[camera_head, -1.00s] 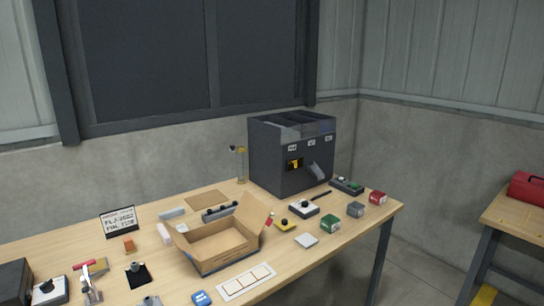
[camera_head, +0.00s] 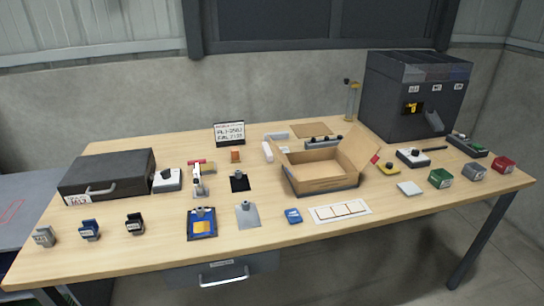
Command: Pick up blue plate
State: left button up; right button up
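A blue plate (camera_head: 191,231) lies flat at the front of the wooden table, left of the middle. It has a small grey knob-like piece at its back edge and a yellow-orange square on its face. A similar grey plate (camera_head: 248,218) with a knob lies just to its right, and a black plate (camera_head: 239,184) with a knob lies behind. Neither of my grippers shows in this view.
Three small clamp-like blocks stand left of the blue plate, one of them blue (camera_head: 89,231). A dark case (camera_head: 107,174) lies behind them. A small blue item (camera_head: 293,216) and an open cardboard box (camera_head: 322,170) are to the right.

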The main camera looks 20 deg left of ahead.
aim_at(202, 219)
jog(key=k+u, duration=0.15)
jog(key=u, duration=1.05)
